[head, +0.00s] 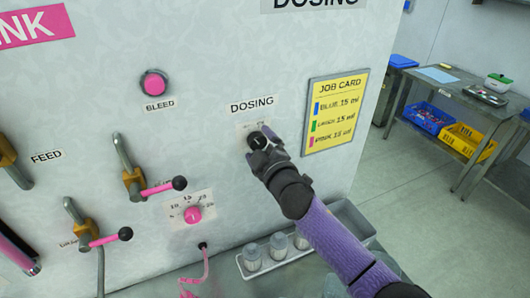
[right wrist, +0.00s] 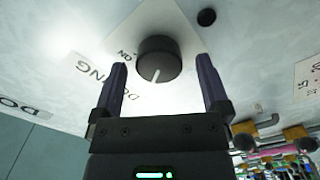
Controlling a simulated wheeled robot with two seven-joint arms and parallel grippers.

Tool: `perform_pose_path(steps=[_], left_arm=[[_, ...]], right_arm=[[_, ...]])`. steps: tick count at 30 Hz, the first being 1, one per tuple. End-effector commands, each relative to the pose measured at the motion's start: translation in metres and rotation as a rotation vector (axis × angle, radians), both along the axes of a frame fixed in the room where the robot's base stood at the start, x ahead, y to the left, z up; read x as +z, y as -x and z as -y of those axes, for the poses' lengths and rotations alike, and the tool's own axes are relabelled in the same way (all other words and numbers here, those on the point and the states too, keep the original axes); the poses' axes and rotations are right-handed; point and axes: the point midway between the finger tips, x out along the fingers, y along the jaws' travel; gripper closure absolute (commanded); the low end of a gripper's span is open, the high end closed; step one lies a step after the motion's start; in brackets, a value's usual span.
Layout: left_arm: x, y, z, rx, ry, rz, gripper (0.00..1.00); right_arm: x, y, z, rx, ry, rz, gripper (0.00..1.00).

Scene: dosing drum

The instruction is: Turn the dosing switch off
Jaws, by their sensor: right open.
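The dosing switch is a round black knob (head: 256,142) on the white panel, under the word DOSING in the head view. In the right wrist view the knob (right wrist: 158,58) sits on a white plate (right wrist: 160,18), with an ON mark at its left. Its white pointer line points down towards my gripper. My right gripper (head: 266,148) is at the switch and hides part of it. In the right wrist view my right gripper (right wrist: 161,66) is open, one finger on each side of the knob, with gaps visible. My left gripper is not in view.
A yellow job card (head: 335,112) hangs right of the switch. A pink BLEED button (head: 154,84), a pink dial (head: 193,215) and pink-handled valves (head: 125,234) are at left. A metal bench (head: 440,90) stands at right.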

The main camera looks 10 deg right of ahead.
Motion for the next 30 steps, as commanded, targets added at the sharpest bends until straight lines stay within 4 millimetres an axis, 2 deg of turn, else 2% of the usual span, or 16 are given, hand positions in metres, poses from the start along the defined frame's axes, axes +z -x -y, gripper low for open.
perform_pose_path(steps=[9,12,17,30], left_arm=[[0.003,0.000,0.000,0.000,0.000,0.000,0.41],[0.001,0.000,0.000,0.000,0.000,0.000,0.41],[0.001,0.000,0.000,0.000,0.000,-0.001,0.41],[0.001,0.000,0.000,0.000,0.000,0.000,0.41]], right_arm=[[-0.001,0.068,0.013,0.001,0.002,-0.004,0.04],[-0.001,0.083,0.016,0.001,0.002,-0.003,0.04],[0.000,0.090,0.018,0.000,0.001,-0.002,0.04],[0.000,0.090,0.018,0.000,0.000,-0.002,0.04]])
